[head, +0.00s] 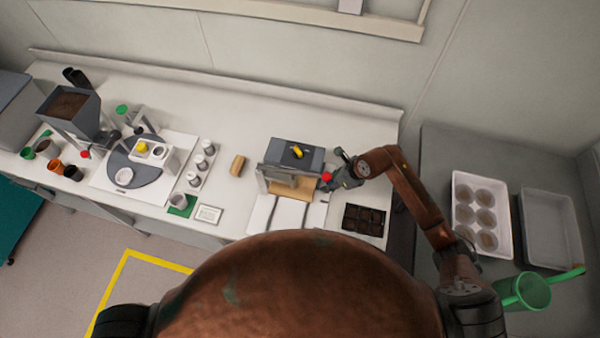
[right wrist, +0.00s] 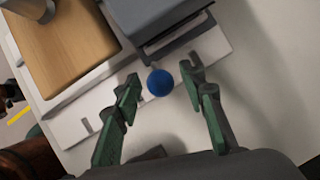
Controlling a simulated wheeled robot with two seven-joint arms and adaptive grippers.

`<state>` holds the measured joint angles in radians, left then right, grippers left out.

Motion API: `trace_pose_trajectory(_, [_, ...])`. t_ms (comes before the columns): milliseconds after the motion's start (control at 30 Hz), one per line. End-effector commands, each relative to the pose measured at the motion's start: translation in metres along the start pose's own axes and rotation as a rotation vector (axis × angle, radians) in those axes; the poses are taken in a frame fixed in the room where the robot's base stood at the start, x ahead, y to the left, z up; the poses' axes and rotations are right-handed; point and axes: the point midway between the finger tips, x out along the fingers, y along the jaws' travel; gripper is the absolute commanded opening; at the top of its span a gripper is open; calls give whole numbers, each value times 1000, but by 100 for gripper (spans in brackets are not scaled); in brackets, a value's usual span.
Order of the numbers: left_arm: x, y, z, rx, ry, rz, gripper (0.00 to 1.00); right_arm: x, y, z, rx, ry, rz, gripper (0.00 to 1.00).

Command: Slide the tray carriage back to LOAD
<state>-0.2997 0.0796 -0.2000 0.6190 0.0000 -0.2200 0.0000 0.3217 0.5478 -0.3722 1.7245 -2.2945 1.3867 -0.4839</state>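The press-like station (head: 295,155) has a dark grey block with a yellow mark on top. A tan board (head: 296,186), apparently on the tray carriage, lies at its front; the board also shows in the right wrist view (right wrist: 68,48). White rails (head: 278,214) run toward the bench front. My right gripper (head: 338,180) is at the station's right side, close to a red knob (head: 327,177). In the right wrist view it is open, and a blue ball knob (right wrist: 159,82) appears between its fingertips, with gaps on both sides. Contact is not visible. My left gripper is out of view.
A black cell tray (head: 364,220) lies right of the rails. A wooden block (head: 237,165) and several small bottles (head: 203,160) stand to the left. A grey side table at right holds a white tray (head: 482,252) and a green watering can (head: 525,290).

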Motion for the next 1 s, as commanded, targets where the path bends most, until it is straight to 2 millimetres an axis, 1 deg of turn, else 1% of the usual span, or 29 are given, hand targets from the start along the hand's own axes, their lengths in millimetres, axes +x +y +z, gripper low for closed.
trace_pose_trajectory(33, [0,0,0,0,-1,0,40,0,0,0,0,0,0,36])
trace_pose_trajectory(67, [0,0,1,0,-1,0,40,0,0,0,0,0,0,34])
trace_pose_trajectory(433, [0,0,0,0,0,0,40,0,0,0,0,0,0,9])
trace_pose_trajectory(567, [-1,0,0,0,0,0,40,-1,2,-1,0,1,0,8])
trace_pose_trajectory(1000, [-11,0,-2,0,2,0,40,-5,30,-9,1,2,2,8])
